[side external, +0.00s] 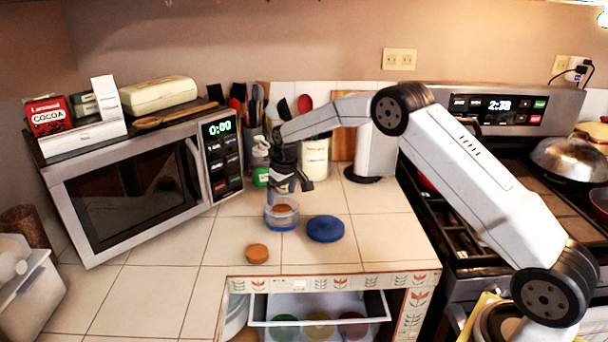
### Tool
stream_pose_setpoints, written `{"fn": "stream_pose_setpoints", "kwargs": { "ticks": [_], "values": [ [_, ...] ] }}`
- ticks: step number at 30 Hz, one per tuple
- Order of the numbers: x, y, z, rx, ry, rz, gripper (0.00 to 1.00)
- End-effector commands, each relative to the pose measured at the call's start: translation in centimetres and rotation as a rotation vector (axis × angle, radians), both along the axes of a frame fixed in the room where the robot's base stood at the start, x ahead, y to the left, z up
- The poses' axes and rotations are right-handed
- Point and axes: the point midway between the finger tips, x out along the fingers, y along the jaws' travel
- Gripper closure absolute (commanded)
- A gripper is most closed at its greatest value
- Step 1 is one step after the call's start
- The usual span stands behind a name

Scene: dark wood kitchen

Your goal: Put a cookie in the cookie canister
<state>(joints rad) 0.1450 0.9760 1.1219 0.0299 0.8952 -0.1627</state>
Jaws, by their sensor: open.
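A clear round canister (282,218) with a bluish rim stands on the tiled counter below my gripper. A brown cookie (283,209) shows inside the canister. Another brown cookie (257,253) lies flat on the counter, in front of the canister and to its left. A blue round lid (325,229) lies on the counter to the right of the canister. My gripper (288,190) points down just above the canister's opening, with its fingers apart. Whether the fingertips reach below the rim is hard to tell.
A microwave (135,185) stands to the left with boxes on top. Utensil holders (315,158) stand behind my gripper. An open drawer (318,308) juts out below the counter front. The stove (490,200) is to the right. The counter's front left is clear.

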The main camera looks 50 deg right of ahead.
Motion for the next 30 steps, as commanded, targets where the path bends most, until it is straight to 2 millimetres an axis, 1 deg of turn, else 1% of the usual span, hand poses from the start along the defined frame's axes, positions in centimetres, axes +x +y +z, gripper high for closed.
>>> {"fn": "stream_pose_setpoints", "kwargs": {
  "ticks": [4, 8, 15, 21, 25, 30],
  "values": [
    [-0.1, 0.0, 0.8, 0.000, -0.002, 0.000, 0.00],
    [-0.2, 0.0, 2.0, 0.000, -0.002, 0.000, 0.00],
    [-0.7, 0.0, 5.0, 0.000, -0.002, 0.000, 0.00],
    [-1.0, 0.0, 7.0, 0.000, -0.002, 0.000, 0.00],
    [-1.1, 0.0, 7.6, 0.000, -0.001, 0.000, 0.00],
    [-1.2, 0.0, 7.7, 0.000, 0.000, 0.000, 0.00]
  ]
}}
